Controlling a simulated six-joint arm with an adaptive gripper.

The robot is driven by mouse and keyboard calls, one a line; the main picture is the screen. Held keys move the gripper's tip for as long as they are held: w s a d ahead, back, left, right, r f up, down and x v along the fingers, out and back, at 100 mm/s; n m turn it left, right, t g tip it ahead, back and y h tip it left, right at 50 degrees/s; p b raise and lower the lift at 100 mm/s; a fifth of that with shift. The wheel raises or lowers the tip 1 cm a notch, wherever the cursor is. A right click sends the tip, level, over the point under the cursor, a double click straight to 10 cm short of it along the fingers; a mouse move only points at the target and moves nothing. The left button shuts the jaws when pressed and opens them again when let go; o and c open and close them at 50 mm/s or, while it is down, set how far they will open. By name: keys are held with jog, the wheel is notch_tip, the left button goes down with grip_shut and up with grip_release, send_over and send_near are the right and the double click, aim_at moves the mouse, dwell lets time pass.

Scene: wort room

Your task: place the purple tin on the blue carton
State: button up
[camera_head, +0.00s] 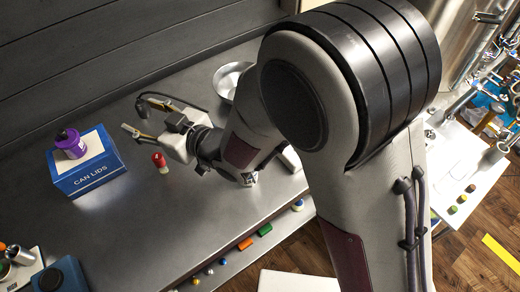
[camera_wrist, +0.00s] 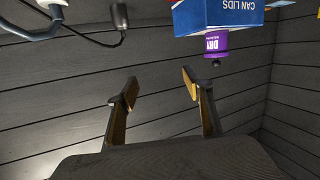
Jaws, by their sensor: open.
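The purple tin (camera_head: 71,144) stands on top of the blue carton (camera_head: 92,180), near the back left corner of its pale top, in the head view. The carton reads "CAN LIDS" and sits on the grey metal bench. In the wrist view the picture is turned over: the purple tin (camera_wrist: 214,42) shows below the blue carton (camera_wrist: 215,15), touching it. My gripper (camera_head: 133,115) is to the right of the carton, apart from both. In the wrist view my gripper (camera_wrist: 158,85) has its fingers spread wide with nothing between them.
A red-topped object (camera_head: 160,161) stands on the bench just below my gripper. A metal bowl (camera_head: 230,80) is at the back. Containers (camera_head: 20,265) stand at the lower left, and small coloured pieces (camera_head: 246,243) lie along the front edge. The bench middle is clear.

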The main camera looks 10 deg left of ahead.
jog(key=w+d+r+m+t+h, duration=0.2)
jog(key=w+d+h, duration=0.15)
jog(key=d, duration=0.45)
jog(key=w+d+r+m+t+h, duration=0.1)
jog(key=w+d+r+m+h, duration=0.15)
jog(key=w+d, duration=0.4)
jog(key=s+d+r+m+h, duration=0.1)
jog(key=d+m+h, duration=0.1)
jog(key=d, duration=0.7)
jog(key=s+d+r+m+h, duration=0.1)
jog(key=s+d+r+h, duration=0.1)
jog(key=d, duration=0.6)
jog(key=s+d+m+g+h, duration=0.1)
jog(key=s+d+m+h, duration=0.25)
jog(key=s+d, duration=0.75)
jog(key=s+d+m+g, duration=0.2)
jog(key=s+d+m, duration=0.1)
jog(key=s+d, duration=0.4)
jog(key=s+h, duration=0.1)
jog(key=s, duration=0.2)
jog(key=shift+s+d+f+g, duration=0.2)
jog(key=shift+s+f+g, duration=0.05)
jog(key=shift+s+g, duration=0.15)
